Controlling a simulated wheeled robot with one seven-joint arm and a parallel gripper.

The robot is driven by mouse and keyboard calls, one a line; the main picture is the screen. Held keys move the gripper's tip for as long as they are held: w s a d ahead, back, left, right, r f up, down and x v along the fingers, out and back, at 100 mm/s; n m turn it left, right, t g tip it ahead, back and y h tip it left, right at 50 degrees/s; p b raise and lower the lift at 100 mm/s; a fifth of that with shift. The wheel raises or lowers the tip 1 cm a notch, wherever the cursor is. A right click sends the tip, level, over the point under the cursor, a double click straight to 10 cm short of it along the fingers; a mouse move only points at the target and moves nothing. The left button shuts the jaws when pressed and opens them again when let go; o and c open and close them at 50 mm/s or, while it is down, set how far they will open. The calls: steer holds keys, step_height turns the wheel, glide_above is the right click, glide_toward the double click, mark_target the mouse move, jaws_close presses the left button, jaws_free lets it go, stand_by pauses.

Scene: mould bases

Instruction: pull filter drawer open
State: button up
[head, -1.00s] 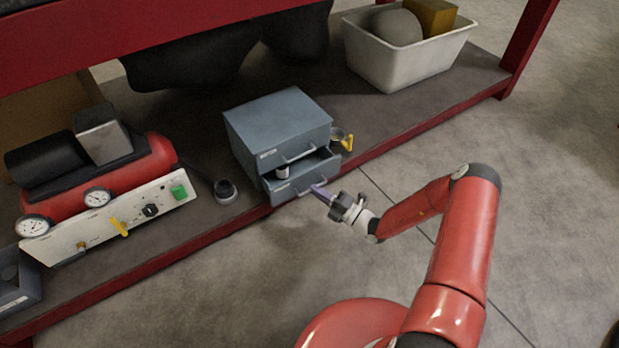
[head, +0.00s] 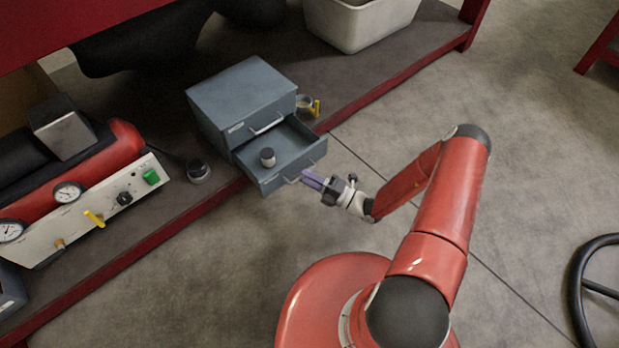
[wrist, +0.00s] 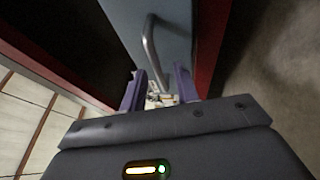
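A grey-blue cabinet (head: 240,95) stands on the low shelf. Its lower drawer (head: 287,178) is pulled well out, with a small dark-topped cylinder (head: 267,158) standing inside. The upper drawer, with its own handle (head: 266,125), is shut. My gripper (head: 312,180) is right at the lower drawer's bar handle (head: 294,180), at the drawer's front. In the wrist view my gripper (wrist: 160,86) has its two purple fingers apart, with a bar handle (wrist: 151,48) running between and beyond their tips. I see no finger pressed on the bar; contact is unclear.
A red compressor (head: 80,170) with gauges and a panel stands left of the cabinet. A small dark cup (head: 198,171) and a yellow-handled part (head: 308,104) flank the cabinet. A pale bin (head: 360,25) is at the back. The floor in front is open; a black hose (head: 580,285) lies right.

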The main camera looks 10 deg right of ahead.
steer(key=v, duration=0.7)
steer(key=shift+s+d, duration=0.25)
steer(key=shift+d, duration=0.1)
steer(key=s+a+r+n+g+h+p, duration=0.1)
steer(key=s+r+n+g+h+p, duration=0.2)
steer(key=r+n+g, duration=0.7)
steer(key=s+a+r+n+g+h+p, duration=0.1)
steer(key=s+r+n+g+h, duration=0.25)
steer(key=r+n, duration=1.2)
steer(key=s+d+r+n+t+h+p, duration=0.1)
steer(key=s+r+n+t+h, duration=0.3)
steer(key=r+n, duration=0.4)
steer(key=s+d+r+n+t+h+p, duration=0.2)
steer(key=s+r+n+h, duration=0.4)
steer(key=r, duration=0.8)
steer(key=shift+s+d+r+n+t, duration=0.25)
steer(key=shift+s+d+n+t, duration=0.25)
steer(key=shift+s+n+t, duration=0.55)
